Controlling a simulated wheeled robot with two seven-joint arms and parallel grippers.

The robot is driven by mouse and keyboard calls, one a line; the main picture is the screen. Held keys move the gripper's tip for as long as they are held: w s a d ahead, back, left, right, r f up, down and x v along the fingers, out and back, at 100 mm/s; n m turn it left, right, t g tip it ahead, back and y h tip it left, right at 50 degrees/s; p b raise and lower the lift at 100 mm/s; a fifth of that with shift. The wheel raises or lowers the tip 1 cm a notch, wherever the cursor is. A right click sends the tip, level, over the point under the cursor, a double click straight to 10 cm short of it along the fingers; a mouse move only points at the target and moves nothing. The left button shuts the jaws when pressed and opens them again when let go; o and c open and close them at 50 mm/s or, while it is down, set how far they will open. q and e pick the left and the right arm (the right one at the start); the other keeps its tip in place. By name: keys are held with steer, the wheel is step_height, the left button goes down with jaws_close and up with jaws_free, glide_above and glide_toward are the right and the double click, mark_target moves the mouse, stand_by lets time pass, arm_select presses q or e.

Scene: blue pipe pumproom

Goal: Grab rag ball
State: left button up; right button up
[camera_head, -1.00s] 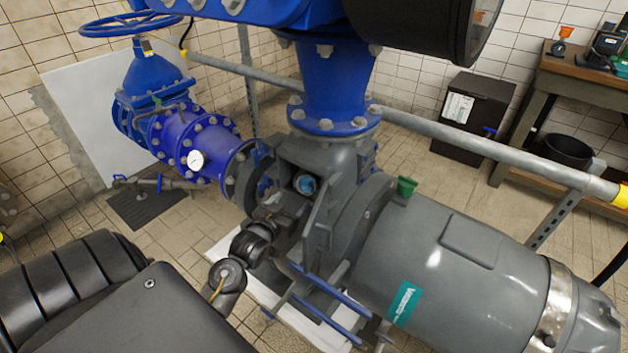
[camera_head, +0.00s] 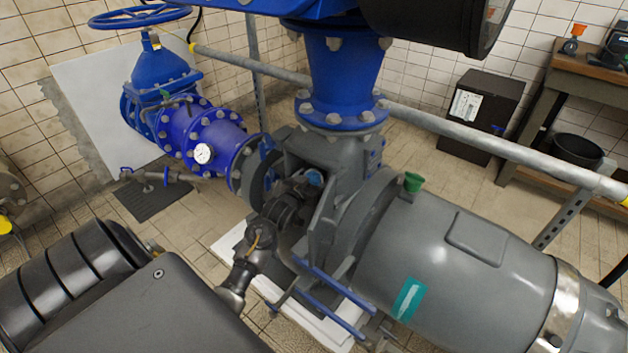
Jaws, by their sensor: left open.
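A small light-blue rounded thing, likely the rag ball (camera_head: 315,177), sits inside the opening of the grey pump housing, just below the blue vertical pipe. It is partly hidden by my left gripper. My left gripper (camera_head: 303,187) reaches into the opening from the lower left, with the black wrist behind it. It is open, close to the ball at its left and near side. I cannot tell whether the fingers touch the ball. My right gripper is not in view.
The grey pump housing (camera_head: 345,215) closely surrounds the gripper. A large grey motor (camera_head: 455,255) lies to the right. Blue bars (camera_head: 325,285) stand below the opening. A long grey rail (camera_head: 440,127) crosses behind.

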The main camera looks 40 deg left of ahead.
arm_select(q)
steer(key=shift+w+a, duration=0.1)
steer(key=shift+w, duration=0.25)
steer(key=c, duration=1.1)
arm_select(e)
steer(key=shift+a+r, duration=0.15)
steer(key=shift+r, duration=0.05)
arm_select(q)
steer(key=shift+o, duration=0.2)
